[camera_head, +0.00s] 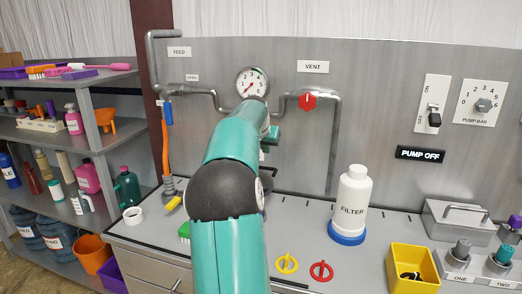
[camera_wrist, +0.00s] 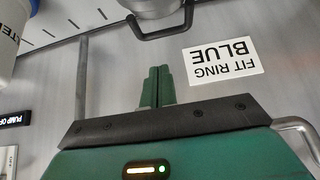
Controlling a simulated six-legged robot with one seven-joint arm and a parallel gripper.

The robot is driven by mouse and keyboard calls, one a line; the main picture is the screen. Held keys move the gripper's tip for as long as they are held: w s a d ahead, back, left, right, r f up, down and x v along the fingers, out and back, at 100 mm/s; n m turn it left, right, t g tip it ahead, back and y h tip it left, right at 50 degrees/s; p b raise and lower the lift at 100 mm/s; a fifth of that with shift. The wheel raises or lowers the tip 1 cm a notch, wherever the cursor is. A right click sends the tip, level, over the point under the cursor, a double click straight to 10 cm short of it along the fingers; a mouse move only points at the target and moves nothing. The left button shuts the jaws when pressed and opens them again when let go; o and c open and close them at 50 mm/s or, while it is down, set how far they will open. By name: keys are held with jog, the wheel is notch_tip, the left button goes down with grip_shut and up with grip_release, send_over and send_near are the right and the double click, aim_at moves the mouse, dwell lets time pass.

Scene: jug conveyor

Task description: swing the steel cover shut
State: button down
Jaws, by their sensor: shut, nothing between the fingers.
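My gripper (camera_wrist: 157,87) shows in the wrist view with its green fingers together and nothing between them. In the head view its fingers are hidden behind my teal arm. A rounded steel piece (camera_wrist: 152,7) with a dark bar handle (camera_wrist: 158,34) is cut off by the top edge of the wrist view, beyond my fingertips and apart from them. It may be the steel cover; its hinge and how far it is open do not show. In the head view a grey steel box with a bar handle (camera_head: 455,226) sits at the right; I cannot tell whether it is the cover.
A white FILTER jug (camera_head: 352,194) stands on a blue ring (camera_head: 347,236). Yellow (camera_head: 287,264) and red (camera_head: 321,271) rings lie on the worktop, near a yellow bin (camera_head: 412,271). A FIT RING BLUE label (camera_wrist: 222,61) and pipe (camera_wrist: 298,130) are near my gripper.

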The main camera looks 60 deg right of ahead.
jog(key=shift+d+f, duration=0.2)
jog(key=shift+f, duration=2.75)
jog(key=shift+a, duration=0.1)
